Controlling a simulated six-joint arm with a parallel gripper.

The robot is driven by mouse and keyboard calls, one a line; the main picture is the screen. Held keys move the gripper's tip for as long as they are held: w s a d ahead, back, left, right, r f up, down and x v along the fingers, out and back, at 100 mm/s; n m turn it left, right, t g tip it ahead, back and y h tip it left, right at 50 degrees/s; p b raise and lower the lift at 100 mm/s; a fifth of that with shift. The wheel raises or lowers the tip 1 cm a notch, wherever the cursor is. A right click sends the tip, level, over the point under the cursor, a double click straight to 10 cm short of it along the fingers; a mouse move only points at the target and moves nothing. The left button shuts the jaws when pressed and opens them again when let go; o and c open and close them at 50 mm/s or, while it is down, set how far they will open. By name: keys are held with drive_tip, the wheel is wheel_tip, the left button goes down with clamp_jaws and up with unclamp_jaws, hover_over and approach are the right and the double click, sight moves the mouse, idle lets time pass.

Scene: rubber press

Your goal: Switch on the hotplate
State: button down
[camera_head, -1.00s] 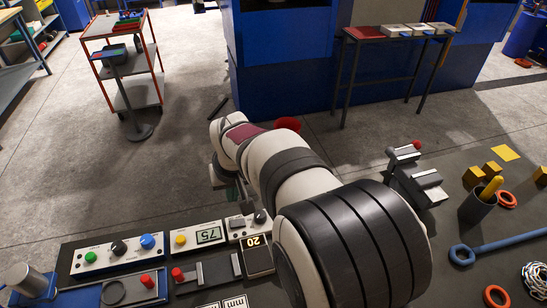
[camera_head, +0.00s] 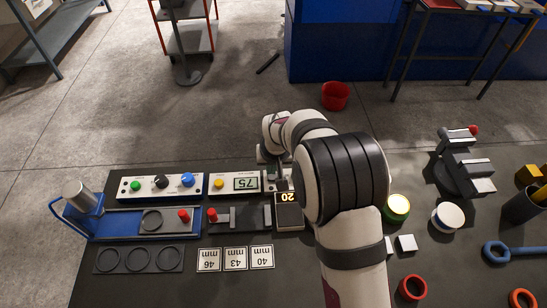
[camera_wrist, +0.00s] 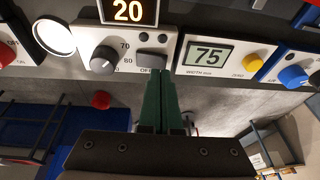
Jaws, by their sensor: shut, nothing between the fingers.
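The hotplate's white control panel (camera_wrist: 128,43) shows in the wrist view, with a grey knob (camera_wrist: 103,60), the marks 70, 80 and OFF, and a grey rocker switch (camera_wrist: 152,62). Its dark display (camera_wrist: 128,11) reads 20 and also shows in the head view (camera_head: 288,197). My gripper (camera_wrist: 163,74) is shut and empty, its green fingertips at the switch's lower edge in the wrist view. I cannot tell whether they touch it. In the head view my arm hides most of this panel.
A panel with a 75 display (camera_wrist: 208,55) and yellow button (camera_wrist: 252,62) sits close beside it. The panel with green, black and blue controls (camera_head: 160,184) lies farther left. A red-topped clamp (camera_head: 212,215) and number cards (camera_head: 235,258) lie in front.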

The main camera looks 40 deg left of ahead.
drive_tip(key=shift+s+f, duration=0.1)
drive_tip(key=shift+f, duration=0.6)
drive_tip(key=shift+s+a+f, duration=0.1)
drive_tip(key=shift+a+f, duration=0.1)
drive_tip(key=shift+f, duration=0.15)
drive_tip(key=shift+w+d+r, duration=0.2)
drive_tip(key=shift+w+d, duration=0.3)
drive_tip(key=shift+d, duration=0.05)
